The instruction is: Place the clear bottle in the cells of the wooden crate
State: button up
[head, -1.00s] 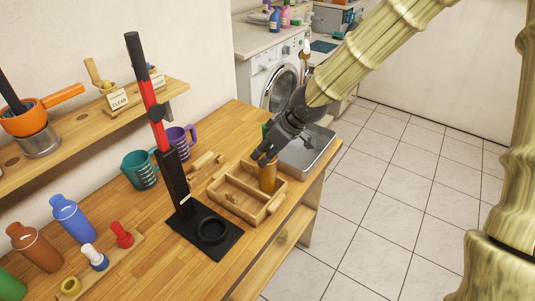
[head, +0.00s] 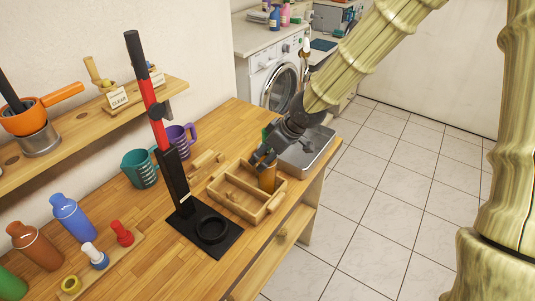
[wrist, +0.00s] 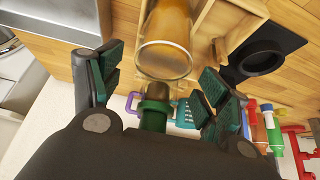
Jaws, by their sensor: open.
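A see-through, amber-looking bottle (head: 267,178) stands in the right end of the wooden crate (head: 229,205), in a cell beside the divider; its base is hidden by the crate wall. It also shows in the wrist view (wrist: 166,42), its near rim just ahead of the fingers. My gripper (head: 264,160) is at the bottle's top. In the wrist view its green-padded fingers (wrist: 160,85) are spread apart, with a gap to the bottle on both sides. No other bottle is visible in the crate.
A black stand with a red post (head: 205,232) is left of the crate. A metal tray (head: 305,155) lies behind it, and a green object (wrist: 154,112) shows beyond the fingers. Mugs (head: 140,168) and coloured bottles (head: 72,217) stand farther left.

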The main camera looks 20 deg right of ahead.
jog(key=shift+d+r, duration=0.1)
jog(key=shift+r, duration=0.35)
jog(key=b+v, duration=0.1)
jog(key=v, duration=1)
jog(key=shift+s, duration=0.25)
jog(key=shift+r, duration=0.1)
